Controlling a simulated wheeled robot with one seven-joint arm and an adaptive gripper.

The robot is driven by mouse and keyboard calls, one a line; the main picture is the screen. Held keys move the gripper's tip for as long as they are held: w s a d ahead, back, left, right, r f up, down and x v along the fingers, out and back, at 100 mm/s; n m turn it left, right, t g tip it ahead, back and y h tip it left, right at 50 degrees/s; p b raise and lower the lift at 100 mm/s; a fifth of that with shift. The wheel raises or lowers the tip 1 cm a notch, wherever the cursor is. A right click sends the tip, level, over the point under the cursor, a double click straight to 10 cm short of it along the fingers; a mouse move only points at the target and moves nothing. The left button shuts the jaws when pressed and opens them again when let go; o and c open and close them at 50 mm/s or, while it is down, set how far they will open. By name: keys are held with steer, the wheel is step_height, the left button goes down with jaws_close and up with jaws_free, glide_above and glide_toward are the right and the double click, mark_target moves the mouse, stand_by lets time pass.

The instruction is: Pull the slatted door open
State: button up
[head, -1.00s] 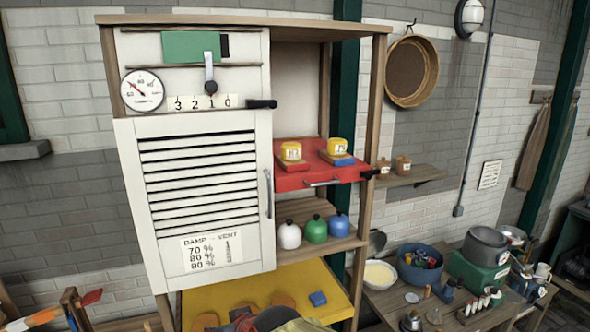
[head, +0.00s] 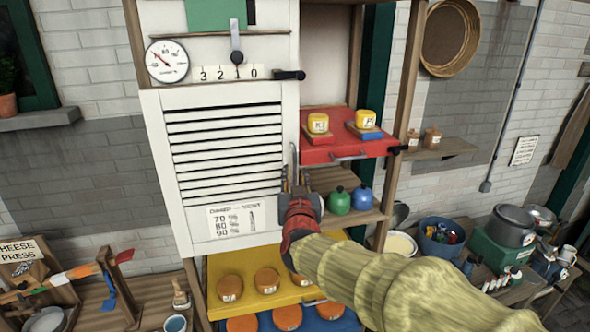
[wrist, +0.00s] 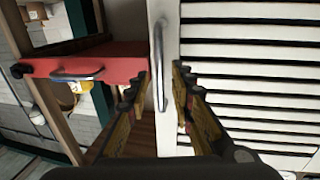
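The white slatted door (head: 225,155) is shut on the cabinet front, with a label of numbers low on it. Its upright metal handle (head: 294,158) is on the right edge; the handle also shows in the wrist view (wrist: 158,65). My gripper (head: 295,184) is at the handle's lower part and hides some of it. In the wrist view my gripper (wrist: 160,88) is open, one finger on each side of the handle, with gaps visible. I cannot tell whether the handle's lower end lies fully between the fingertips.
A yellow shelf (head: 225,272) with orange rounds juts out under the door. A dial gauge (head: 167,61) is above.

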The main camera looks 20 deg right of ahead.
mark_target(294, 172)
steer(key=shift+w+d+p, duration=0.15)
steer(key=shift+w+d, duration=0.05)
steer(key=shift+w, duration=0.6)
steer(key=shift+w+d+p, duration=0.15)
steer(key=shift+w, duration=0.65)
steer(key=shift+c, duration=0.7)
steer(key=c, duration=0.4)
jaws_close()
